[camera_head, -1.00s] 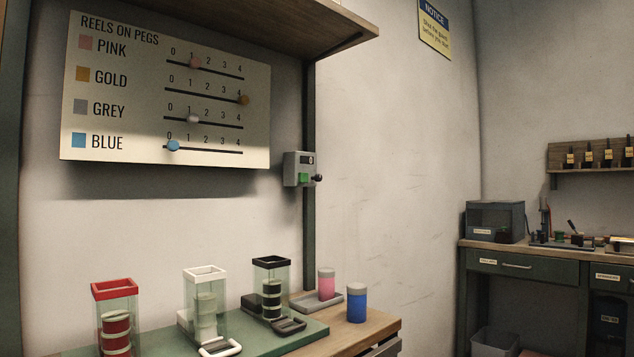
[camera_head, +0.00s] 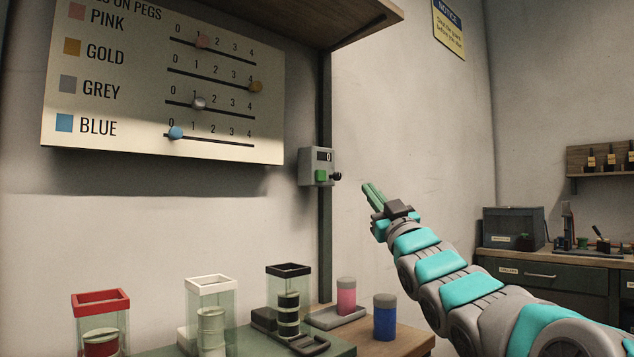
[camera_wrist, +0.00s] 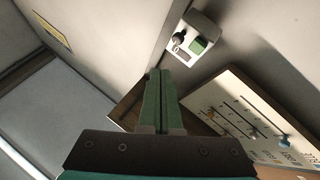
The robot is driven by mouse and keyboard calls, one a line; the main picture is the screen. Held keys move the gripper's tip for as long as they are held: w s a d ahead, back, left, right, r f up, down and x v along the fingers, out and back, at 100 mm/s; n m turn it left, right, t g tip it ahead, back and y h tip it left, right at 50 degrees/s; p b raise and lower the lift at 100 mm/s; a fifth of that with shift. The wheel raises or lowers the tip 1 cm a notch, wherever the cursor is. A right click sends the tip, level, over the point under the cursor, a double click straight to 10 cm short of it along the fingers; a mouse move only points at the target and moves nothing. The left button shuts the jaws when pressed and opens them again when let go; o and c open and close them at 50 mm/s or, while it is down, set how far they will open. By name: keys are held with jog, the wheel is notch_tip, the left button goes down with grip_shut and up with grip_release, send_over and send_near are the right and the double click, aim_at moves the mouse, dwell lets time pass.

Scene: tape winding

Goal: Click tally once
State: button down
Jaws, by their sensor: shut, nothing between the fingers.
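The tally (camera_head: 318,167) is a small grey box on the dark green post, with a display reading 0, a green button (camera_head: 321,176) on its front and a black knob on its right side. It also shows in the wrist view (camera_wrist: 202,36), upper right of the fingers. My gripper (camera_head: 370,190) is to the right of the tally and slightly lower, apart from it. Its green fingers are shut together with nothing between them. In the wrist view the closed fingers (camera_wrist: 158,85) point up toward the post, with the tally beyond their tips.
A board with coloured sliders (camera_head: 160,85) hangs left of the tally, under a wooden shelf (camera_head: 350,22). Below stand tall clear holders with red (camera_head: 101,297), white (camera_head: 210,284) and black (camera_head: 288,270) rims, plus pink (camera_head: 346,298) and blue (camera_head: 385,320) canisters. Open air surrounds the gripper.

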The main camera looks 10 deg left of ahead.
aim_at(325, 171)
jog(key=r+y, duration=0.1)
jog(key=r+n+y, duration=0.1)
jog(key=a+r+n, duration=0.1)
jog(key=shift+s+r+y, duration=0.1)
jog(key=shift+s+y, duration=0.2)
jog(key=shift+y, duration=0.1)
jog(key=w+a, duration=0.5)
jog(key=a, duration=0.2)
jog(key=shift+w+p, duration=0.25)
jog(key=shift+p, duration=0.1)
jog(key=shift+w+a, duration=0.15)
dwell(1.8)
jog(key=shift+w+a, duration=0.15)
jog(key=shift+a, duration=0.05)
jog(key=shift+w+a, duration=0.3)
jog(key=shift+a, duration=0.1)
dwell(1.1)
